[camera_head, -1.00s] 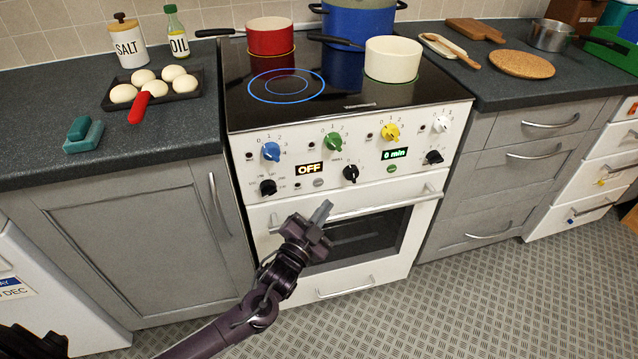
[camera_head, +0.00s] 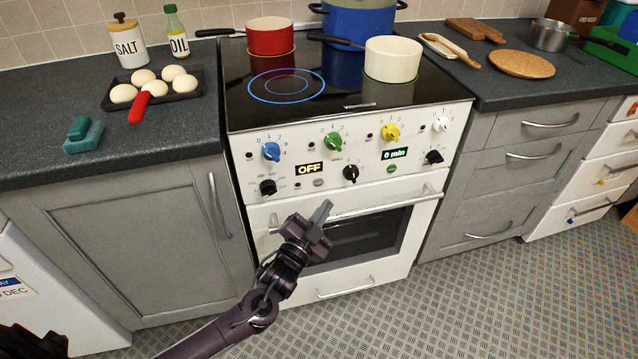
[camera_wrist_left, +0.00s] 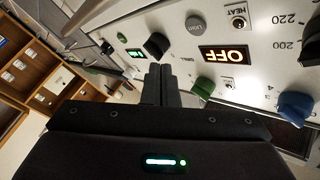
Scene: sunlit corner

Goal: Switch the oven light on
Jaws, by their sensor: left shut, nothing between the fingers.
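The white oven front (camera_head: 300,214) has an orange "OFF" display (camera_head: 309,169). Just below it is a small grey button (camera_head: 319,182); in the left wrist view this round button (camera_wrist_left: 195,22) is labelled LIGHT. The oven window (camera_head: 368,236) looks dark. My left gripper (camera_head: 323,210) is shut and empty, in front of the oven door near its handle, below the button in the picture. In the left wrist view its closed fingers (camera_wrist_left: 161,85) point toward the panel, apart from the LIGHT button. My right gripper is not in view.
Black knobs (camera_head: 351,173) flank the button, with blue (camera_head: 271,151) and green (camera_head: 333,141) knobs above. A green button (camera_head: 391,168) sits under the "0 min" display (camera_head: 395,154). The oven handle (camera_head: 400,203) sticks out below. Pots stand on the hob (camera_head: 340,92).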

